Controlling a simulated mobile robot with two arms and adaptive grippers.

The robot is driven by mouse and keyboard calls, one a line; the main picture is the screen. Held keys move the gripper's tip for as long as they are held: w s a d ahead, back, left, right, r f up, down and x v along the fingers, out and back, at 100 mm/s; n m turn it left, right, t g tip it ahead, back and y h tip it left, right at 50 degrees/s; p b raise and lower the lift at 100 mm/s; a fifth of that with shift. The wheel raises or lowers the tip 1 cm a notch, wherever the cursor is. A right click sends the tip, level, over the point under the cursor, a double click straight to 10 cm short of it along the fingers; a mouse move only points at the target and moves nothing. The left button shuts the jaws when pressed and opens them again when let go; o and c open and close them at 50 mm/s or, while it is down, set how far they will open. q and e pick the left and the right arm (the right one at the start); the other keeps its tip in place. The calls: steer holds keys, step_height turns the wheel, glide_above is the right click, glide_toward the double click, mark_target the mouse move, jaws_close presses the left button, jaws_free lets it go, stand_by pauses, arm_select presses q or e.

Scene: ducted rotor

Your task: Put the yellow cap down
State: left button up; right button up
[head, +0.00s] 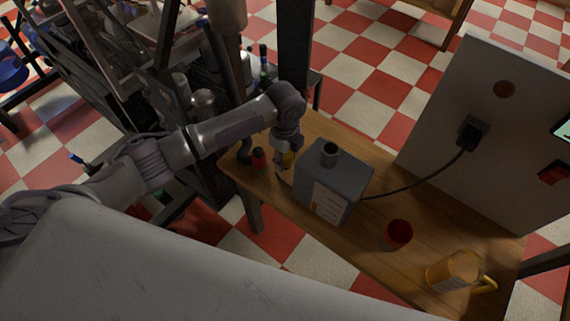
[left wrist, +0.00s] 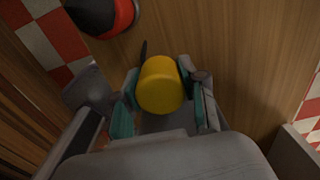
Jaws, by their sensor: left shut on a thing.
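The yellow cap (left wrist: 160,84) sits between the two fingers of my left gripper (left wrist: 160,88) in the left wrist view, and the fingers are shut on it. The wooden table top (left wrist: 225,60) shows beneath it; I cannot tell whether the cap touches the wood. My right gripper is in neither view.
A black and red object (head: 258,157) stands just left of the gripper. The grey box (head: 333,180) with a dark neck is close on the right. A red cup (head: 397,235) and a yellow mug (head: 453,272) stand farther right. A cable (head: 420,183) runs to a pale panel (head: 490,130).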

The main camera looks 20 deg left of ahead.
mark_target(285, 165)
arm_select(q)
steer(key=shift+f, duration=1.7)
steer(key=shift+f, duration=0.15)
steer(key=o, duration=1.1)
step_height(285, 165, up, 12)
steer(key=shift+r+p, duration=0.2)
steer(key=shift+p, duration=0.15)
